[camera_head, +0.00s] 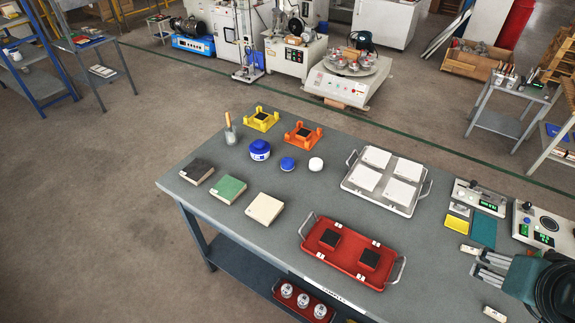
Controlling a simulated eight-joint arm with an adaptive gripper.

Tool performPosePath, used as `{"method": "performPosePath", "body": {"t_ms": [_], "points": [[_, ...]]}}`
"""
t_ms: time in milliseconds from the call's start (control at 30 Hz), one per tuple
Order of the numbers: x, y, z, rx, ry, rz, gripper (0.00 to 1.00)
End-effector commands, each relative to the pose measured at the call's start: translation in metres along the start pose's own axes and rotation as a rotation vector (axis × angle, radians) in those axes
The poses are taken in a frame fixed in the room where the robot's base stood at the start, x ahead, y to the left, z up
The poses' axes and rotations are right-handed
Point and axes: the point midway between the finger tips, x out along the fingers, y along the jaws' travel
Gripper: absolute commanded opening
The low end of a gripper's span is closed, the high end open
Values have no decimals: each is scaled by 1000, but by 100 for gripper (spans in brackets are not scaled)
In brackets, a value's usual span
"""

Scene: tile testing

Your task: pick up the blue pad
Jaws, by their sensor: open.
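A flat blue-teal pad (484,231) lies on the grey table (330,190) at the right. It is the only pad of a bluish colour. A smaller yellow pad (457,222) lies just left of it. My gripper (482,282) is at the lower right, nearer the camera than the blue pad and apart from it in the picture. Its two pale fingertips are spread wide, with nothing between them. I cannot tell its exact height above the table.
Electronic scales (479,198) stand behind the pads, and another control box (540,226) stands at right. A red tray (318,262) with two dark blocks lies left of my gripper. A metal tray (407,208) holds several white tiles. Tiles and jars occupy the left half.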

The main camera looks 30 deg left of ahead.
Motion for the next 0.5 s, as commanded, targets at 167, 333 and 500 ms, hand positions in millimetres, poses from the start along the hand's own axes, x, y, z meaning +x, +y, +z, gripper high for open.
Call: {"method": "performPosePath", "body": {"t_ms": [167, 333, 500], "points": [[0, -6, -11, 22, -10, -8, 51], [0, -18, -31, 70, -31, -21, 51], [2, -35, -57, 137, -62, -36, 51]]}}
